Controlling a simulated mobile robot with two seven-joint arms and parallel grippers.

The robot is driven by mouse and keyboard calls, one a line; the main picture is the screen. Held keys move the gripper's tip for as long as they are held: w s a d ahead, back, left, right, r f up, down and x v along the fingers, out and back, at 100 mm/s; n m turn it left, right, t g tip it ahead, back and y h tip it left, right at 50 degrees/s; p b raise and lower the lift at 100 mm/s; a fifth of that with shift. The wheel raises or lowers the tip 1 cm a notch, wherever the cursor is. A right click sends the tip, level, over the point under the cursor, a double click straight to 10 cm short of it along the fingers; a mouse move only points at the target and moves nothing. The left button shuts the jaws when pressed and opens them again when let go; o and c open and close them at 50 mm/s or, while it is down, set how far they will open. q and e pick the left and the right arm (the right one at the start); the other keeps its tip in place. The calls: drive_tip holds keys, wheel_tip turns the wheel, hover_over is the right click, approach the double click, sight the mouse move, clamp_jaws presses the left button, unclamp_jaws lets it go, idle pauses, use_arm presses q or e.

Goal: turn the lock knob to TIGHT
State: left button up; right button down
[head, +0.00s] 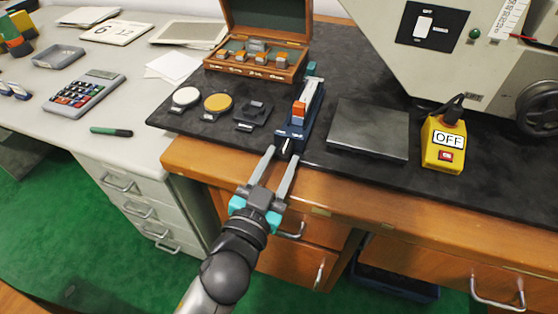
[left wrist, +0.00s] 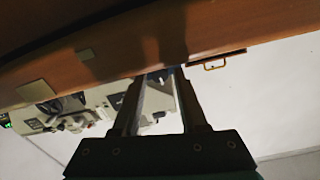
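A narrow blue fixture (head: 296,131) with an orange block (head: 299,109) and a pale slide stands near the front edge of the black mat. At its front end is a small dark lock knob (head: 286,145) with a white pointer mark; no TIGHT lettering can be read. My left gripper (head: 283,153) is open, its fingertips on either side of the knob's front end in the head view; I cannot tell whether they touch it. In the left wrist view the open fingers (left wrist: 162,76) point towards the wooden bench edge, and the knob cannot be made out. My right gripper is not in view.
A wooden box (head: 260,62) stands behind. Round and square pieces lie left on the mat (head: 172,121). The wooden bench edge (head: 350,184) lies below the gripper.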

use_arm(q)
clamp_jaws()
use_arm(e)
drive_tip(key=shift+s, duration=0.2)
